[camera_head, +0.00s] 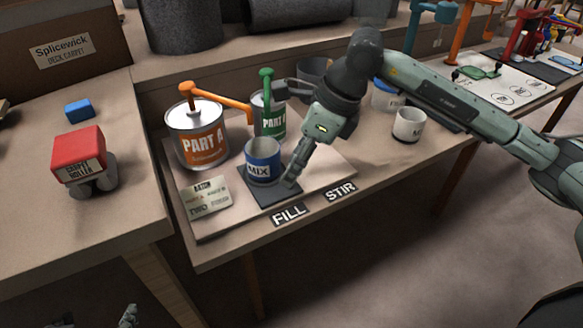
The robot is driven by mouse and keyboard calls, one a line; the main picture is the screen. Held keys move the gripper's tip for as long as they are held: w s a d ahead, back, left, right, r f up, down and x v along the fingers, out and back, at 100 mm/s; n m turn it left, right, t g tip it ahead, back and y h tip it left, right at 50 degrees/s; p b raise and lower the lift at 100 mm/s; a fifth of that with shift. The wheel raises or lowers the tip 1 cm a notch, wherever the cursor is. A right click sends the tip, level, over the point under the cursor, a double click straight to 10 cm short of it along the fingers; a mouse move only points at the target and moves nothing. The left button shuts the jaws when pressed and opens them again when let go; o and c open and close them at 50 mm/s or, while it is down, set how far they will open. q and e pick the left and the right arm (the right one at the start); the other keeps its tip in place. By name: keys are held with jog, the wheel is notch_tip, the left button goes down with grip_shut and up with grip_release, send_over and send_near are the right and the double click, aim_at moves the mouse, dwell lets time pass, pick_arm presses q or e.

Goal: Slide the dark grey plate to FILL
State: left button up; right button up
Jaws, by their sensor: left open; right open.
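The dark grey plate (277,195) lies on a light board (325,167), directly behind the FILL label (289,214). A blue and white MIX cup (262,165) stands upright on it. The STIR label (340,192) is to the right. My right gripper (284,136) is open, its fingers spread. One fingertip is low at the plate's right edge; I cannot tell whether it touches. The other finger is higher, near the green PART B can (270,118). My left gripper (128,316) shows only partly at the bottom edge, low beside the benches, apart from the plate.
An orange PART A can (196,145) with a pump and a printed card (205,196) are left of the plate. A white cup (408,125) stands right. A red-topped roller (80,160) and blue block (79,110) sit on the left bench. Board space before STIR is clear.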

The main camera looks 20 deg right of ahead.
jog(key=v, duration=1)
jog(key=shift+a, duration=0.1)
